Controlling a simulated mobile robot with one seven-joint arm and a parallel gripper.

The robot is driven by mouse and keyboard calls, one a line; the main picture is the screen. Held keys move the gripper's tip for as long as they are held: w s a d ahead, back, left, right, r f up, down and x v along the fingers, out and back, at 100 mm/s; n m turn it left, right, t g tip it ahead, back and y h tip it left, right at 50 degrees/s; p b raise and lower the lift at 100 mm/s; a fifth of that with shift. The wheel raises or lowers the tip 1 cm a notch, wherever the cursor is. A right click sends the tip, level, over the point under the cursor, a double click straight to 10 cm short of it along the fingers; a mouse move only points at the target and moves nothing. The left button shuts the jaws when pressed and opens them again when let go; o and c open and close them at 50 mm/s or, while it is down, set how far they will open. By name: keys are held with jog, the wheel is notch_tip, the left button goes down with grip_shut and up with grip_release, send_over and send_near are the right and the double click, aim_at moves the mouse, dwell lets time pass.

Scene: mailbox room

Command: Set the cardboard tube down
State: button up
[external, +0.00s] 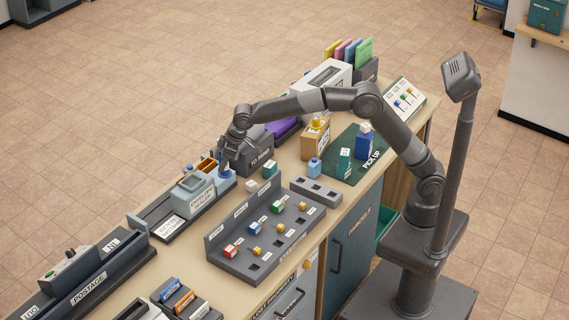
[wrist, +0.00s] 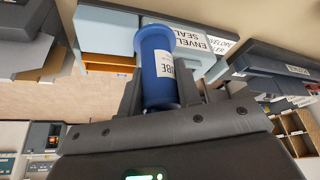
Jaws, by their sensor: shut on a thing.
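The cardboard tube (wrist: 157,67) is a blue cylinder with a white label and a wider rounded end cap. In the wrist view it stands between the two fingers of my gripper (wrist: 160,92), which is shut on it. In the external view my gripper (external: 227,165) is low over the far side of the counter, right beside the pale blue envelope sealer (external: 194,191). I cannot tell whether the tube touches the sealer or the counter. The sealer also shows behind the tube in the wrist view (wrist: 108,40).
A dark sorting rack (external: 228,262) with small coloured pieces stands nearer on the counter. A green pick-up mat (external: 377,163) holds a blue box (external: 364,146).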

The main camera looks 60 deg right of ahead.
aim_at(224, 174)
notch_tip(224, 174, down, 4)
jog(key=shift+s+a+f, duration=0.1)
jog(key=shift+a+f, duration=0.2)
jog(key=shift+f, duration=0.15)
jog(key=shift+s+a+f, duration=0.25)
jog(key=shift+a+f, duration=1.6)
jog(key=shift+s+a+f, duration=0.3)
jog(key=shift+a+f, duration=1.5)
jog(key=shift+a, duration=0.1)
jog(key=shift+s+a+f, duration=0.25)
jog(key=shift+a+f, duration=1.6)
jog(key=o, duration=0.9)
jog(key=shift+f, duration=0.15)
jog(key=shift+o, duration=0.3)
